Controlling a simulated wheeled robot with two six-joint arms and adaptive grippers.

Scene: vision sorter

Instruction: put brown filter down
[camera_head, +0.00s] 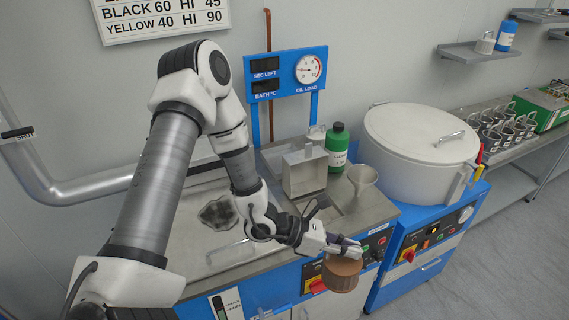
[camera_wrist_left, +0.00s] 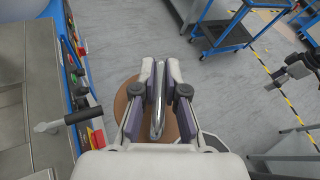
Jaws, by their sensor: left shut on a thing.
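The brown filter (camera_head: 342,276) is a short brown round body in front of the blue machine, in the head view. In the left wrist view its round brown top (camera_wrist_left: 125,103) shows below the fingers. My left gripper (camera_head: 347,249) is shut on the metal handle (camera_wrist_left: 158,112) of the filter, directly above it. The filter hangs off the floor; whether it touches the machine front cannot be told. In the left wrist view a dark and pale jointed part, likely my right gripper (camera_wrist_left: 288,74), is at the right edge, too small to read its jaws.
A steel-topped blue machine (camera_head: 235,262) carries a metal box (camera_head: 304,172), a green bottle (camera_head: 337,147) and a funnel (camera_head: 361,180). A large lidded pot (camera_head: 420,150) stands at its right. Blue carts (camera_wrist_left: 221,30) stand on the floor. Open floor lies in front.

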